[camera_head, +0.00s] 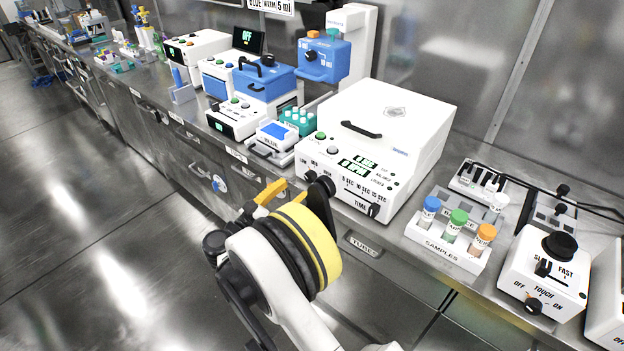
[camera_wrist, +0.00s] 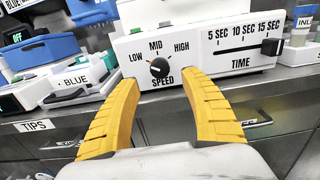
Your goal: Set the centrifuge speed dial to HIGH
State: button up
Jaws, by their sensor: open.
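The centrifuge (camera_head: 400,115) is a large white box with a black handle on its lid and a lit display on its front. Its black round speed dial (camera_wrist: 159,68) is in the middle of the wrist view, under the labels LOW, MID and HIGH. The pointer seems to lean toward the upper left, but it is too small to be sure of the setting. My gripper (camera_wrist: 160,82) is open, its two yellow fingers on either side of the dial and apparently short of it, holding nothing. In the head view my gripper (camera_head: 285,192) partly blocks the dial area.
A TIME slider (camera_wrist: 270,47) sits right of the dial, at the 15 SEC end. A SAMPLES rack (camera_head: 445,252) with capped tubes stands right of the centrifuge. A BLUE-labelled device (camera_head: 272,137) stands left. Drawers with handles lie below the bench edge.

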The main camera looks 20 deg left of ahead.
aim_at(308, 179)
jog(key=b+x, duration=0.2)
jog(key=x, duration=0.5)
jog(key=shift+w, duration=0.2)
grip_shut()
